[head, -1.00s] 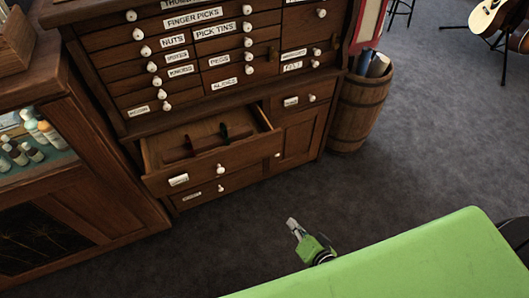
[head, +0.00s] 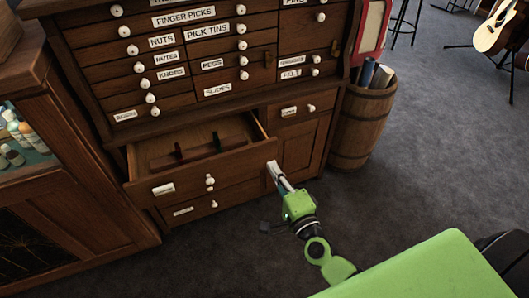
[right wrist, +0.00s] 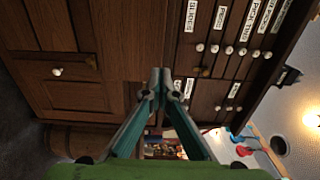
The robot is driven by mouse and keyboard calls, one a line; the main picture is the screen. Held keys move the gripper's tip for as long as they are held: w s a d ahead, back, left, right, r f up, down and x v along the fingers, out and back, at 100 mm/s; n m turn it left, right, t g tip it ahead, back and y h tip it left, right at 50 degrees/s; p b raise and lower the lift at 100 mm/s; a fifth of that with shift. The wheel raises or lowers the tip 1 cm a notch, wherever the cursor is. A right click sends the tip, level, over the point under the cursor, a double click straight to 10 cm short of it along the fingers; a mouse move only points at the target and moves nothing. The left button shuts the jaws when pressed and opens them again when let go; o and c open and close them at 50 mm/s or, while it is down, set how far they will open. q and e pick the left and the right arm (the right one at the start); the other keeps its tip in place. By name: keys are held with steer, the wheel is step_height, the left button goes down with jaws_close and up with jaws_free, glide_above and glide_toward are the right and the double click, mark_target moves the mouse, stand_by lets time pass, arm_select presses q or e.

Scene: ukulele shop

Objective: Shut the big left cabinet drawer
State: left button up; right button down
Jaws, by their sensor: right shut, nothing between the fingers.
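The big left drawer (head: 232,166) of the wooden cabinet stands pulled out in the head view, with a white knob and a label on its front. Its inside shows a few dark upright pieces. My right gripper (head: 273,172) is shut and empty, its fingertips beside the drawer's right front corner. I cannot tell whether they touch it. In the right wrist view the shut fingers (right wrist: 161,76) point at the cabinet front. My left gripper is not in view.
Another drawer (head: 228,199) below is shut. A cabinet door (head: 300,150) is to the right. A barrel (head: 362,125) stands right of the cabinet. A glass-fronted display case (head: 85,190) stands at left.

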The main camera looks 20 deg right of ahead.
mark_target(261, 146)
steer(key=w, duration=0.7)
steer(key=shift+a, duration=0.1)
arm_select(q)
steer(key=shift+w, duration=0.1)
